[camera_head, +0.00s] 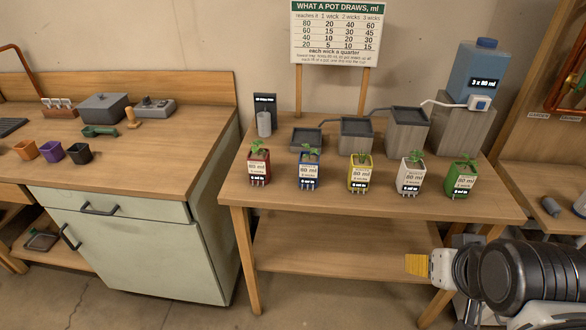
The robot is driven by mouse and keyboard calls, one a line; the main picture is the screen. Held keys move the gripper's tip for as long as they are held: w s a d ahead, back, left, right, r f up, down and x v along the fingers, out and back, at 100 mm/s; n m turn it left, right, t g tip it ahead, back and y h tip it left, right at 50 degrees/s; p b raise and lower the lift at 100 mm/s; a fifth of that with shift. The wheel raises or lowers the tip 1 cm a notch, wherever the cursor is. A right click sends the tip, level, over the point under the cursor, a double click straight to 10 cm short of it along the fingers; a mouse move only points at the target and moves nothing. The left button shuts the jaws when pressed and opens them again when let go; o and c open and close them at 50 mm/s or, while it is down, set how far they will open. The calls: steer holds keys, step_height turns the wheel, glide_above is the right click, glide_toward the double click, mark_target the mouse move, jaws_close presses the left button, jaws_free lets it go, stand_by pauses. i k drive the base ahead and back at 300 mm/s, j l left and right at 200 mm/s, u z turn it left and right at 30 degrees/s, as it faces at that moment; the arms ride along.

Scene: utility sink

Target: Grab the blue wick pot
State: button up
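The blue wick pot (309,178) stands upright on the wooden table, second from the left in a row of potted seedlings. It has a white label reading 80 ml, a small green plant on top and pale wicks at its foot. A red pot (259,174) stands to its left and a yellow pot (360,181) to its right, both apart from it.
A white pot (410,180) and a green pot (461,184) stand farther right. Stepped grey trays (356,132) and a blue tank (478,72) are behind the row. A sign (336,32) stands at the back. The table's front strip (335,202) is clear.

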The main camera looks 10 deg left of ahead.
mark_target(309, 160)
steer(key=i+j, duration=0.1)
steer(key=j, duration=0.5)
steer(key=i+j, duration=0.1)
steer(key=j, duration=0.55)
steer(key=i+j, duration=0.1)
steer(key=j, duration=0.5)
steer(key=i+j, duration=0.1)
steer(key=j, duration=0.5)
steer(key=i+j, duration=0.15)
steer(key=j, duration=0.5)
steer(key=z, duration=0.05)
